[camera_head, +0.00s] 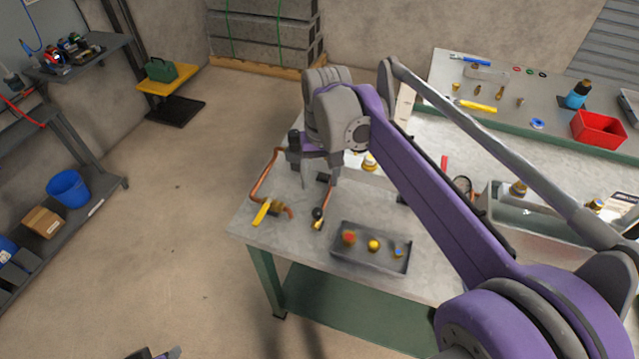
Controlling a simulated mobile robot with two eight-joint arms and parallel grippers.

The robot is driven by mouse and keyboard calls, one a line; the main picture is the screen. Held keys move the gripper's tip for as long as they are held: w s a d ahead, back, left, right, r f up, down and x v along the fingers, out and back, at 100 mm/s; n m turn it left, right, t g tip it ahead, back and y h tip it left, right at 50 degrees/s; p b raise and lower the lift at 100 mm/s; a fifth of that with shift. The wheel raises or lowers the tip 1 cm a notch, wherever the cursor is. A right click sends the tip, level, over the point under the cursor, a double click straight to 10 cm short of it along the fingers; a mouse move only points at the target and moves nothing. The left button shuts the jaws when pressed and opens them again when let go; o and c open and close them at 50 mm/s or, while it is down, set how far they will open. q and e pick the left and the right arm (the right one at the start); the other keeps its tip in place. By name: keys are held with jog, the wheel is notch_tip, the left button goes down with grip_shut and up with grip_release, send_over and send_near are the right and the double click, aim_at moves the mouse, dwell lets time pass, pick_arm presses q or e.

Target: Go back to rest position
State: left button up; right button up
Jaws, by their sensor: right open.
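My right arm reaches in from the lower right across the workbench (262,232). Its right gripper (320,177) points down over the left part of the bench, with its fingers apart. I see nothing held between them, though the wrist hides part of the view. A bent copper pipe (262,180) with a brass fitting and a yellow handle (261,213) lies left of the gripper. A short copper piece with a dark ball end (318,213) lies just below it. Only a small dark and purple part of my left arm shows at the bottom edge, and its fingers cannot be made out.
A dark tray (345,262) with several small fittings lies at the bench's front. A grey tank (495,205) stands on the right, partly behind my arm. The floor on the left is clear up to the shelves.

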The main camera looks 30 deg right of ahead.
dwell(0.4)
pick_arm(q)
jog(key=shift+w+r, duration=0.1)
jog(key=shift+r, duration=0.2)
pick_arm(e)
jog(key=s+a+f+n+t, duration=0.2)
jog(key=s+a+f, duration=0.1)
jog(key=s+f, duration=0.2)
jog(key=s+a+f+n+t, duration=0.2)
jog(key=s+f, duration=0.4)
jog(key=s, duration=0.4)
jog(key=shift+s+a+f+t, duration=0.15)
jog(key=shift+a+t, duration=0.45)
jog(key=shift+a, duration=0.45)
